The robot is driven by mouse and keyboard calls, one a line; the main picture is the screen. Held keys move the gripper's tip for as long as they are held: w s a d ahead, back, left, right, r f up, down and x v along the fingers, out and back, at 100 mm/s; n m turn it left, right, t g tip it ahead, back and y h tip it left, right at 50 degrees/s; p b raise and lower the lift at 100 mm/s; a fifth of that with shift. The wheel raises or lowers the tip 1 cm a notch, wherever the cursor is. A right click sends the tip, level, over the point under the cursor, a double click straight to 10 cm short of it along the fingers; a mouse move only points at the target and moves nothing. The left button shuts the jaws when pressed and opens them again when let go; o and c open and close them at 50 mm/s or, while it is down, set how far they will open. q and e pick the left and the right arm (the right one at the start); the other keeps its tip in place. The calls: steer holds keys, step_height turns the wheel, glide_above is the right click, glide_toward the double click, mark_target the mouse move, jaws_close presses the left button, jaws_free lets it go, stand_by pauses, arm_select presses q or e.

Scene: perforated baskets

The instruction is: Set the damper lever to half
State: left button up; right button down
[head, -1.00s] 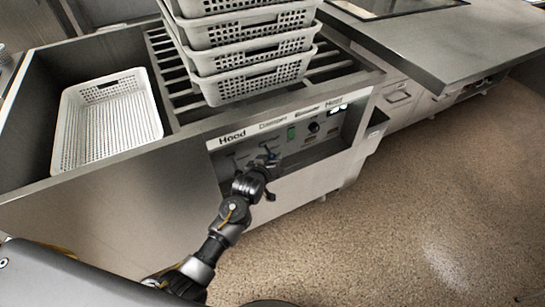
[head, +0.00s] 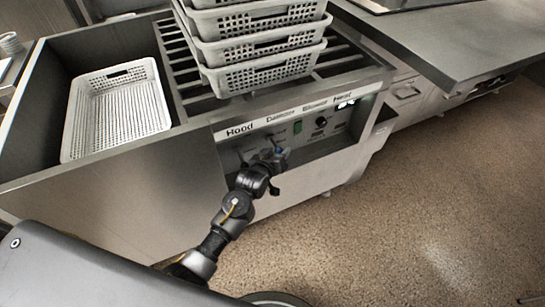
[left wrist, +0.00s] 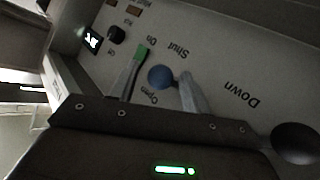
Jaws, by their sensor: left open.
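The damper lever shows as a round blue knob (left wrist: 160,77) in the left wrist view, between the words Shut and Open on the panel. My left gripper (left wrist: 162,82) is open, with one finger on each side of the knob. I cannot tell whether either finger touches it. In the head view my left gripper (head: 277,156) is at the control panel (head: 312,139), below the Damper label, and mostly covers the lever. My right gripper is in neither view.
A black ball knob (left wrist: 295,143) sits near the word Down. A green switch (left wrist: 141,52), a black dial (left wrist: 116,34) and a lit display (left wrist: 93,40) are close by. Stacked baskets (head: 262,73) stand on the slats above; another basket (head: 118,110) lies in the left basin.

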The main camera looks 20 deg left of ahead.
arm_select(q)
steer(key=p+v, duration=0.1)
steer(key=v, duration=0.8)
steer(key=shift+s+r, duration=0.2)
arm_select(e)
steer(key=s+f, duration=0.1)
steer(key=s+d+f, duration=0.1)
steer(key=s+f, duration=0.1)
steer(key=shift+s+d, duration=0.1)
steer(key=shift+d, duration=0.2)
